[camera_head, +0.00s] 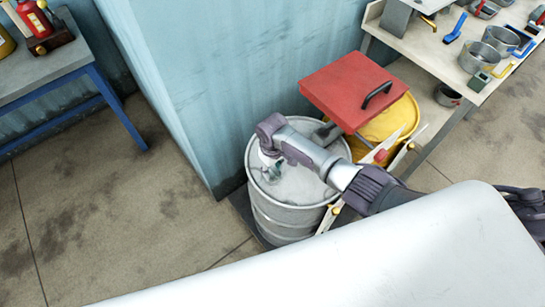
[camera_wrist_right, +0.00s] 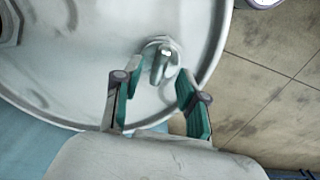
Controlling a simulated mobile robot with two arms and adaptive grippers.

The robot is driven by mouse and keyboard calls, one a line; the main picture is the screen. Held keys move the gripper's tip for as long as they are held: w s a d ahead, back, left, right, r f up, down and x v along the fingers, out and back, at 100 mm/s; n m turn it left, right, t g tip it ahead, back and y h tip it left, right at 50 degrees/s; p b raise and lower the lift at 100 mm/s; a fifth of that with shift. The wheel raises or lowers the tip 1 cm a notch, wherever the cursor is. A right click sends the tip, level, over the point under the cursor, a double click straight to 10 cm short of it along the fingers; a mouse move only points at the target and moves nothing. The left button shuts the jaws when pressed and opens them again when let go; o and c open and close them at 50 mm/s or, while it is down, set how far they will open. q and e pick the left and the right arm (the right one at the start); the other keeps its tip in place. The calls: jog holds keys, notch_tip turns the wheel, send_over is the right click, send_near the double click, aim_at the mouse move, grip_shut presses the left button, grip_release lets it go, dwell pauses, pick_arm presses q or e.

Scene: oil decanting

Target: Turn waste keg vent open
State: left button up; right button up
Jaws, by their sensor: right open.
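The waste keg (camera_head: 285,222) is a grey metal drum standing on the floor beside the blue wall. Its white lid fills much of the right wrist view (camera_wrist_right: 75,65). The vent (camera_wrist_right: 163,62) is a small metal lever on a round boss near the lid's rim. My right gripper (camera_wrist_right: 155,100) is open, with its green-padded fingers on either side of the vent's near end and apart from it, as far as I can tell. In the head view my right gripper (camera_head: 270,172) is over the lid's left part, and my arm hides some of the lid. My left gripper is not in view.
A workbench (camera_head: 430,52) with metal pots and tools is at upper right. A blue-framed table (camera_head: 50,82) is at upper left. Floor (camera_head: 90,210) is clear at left.

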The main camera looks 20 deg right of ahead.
aim_at(273, 172)
notch_tip(273, 172, up, 10)
jog(key=shift+r, duration=0.15)
dwell(0.6)
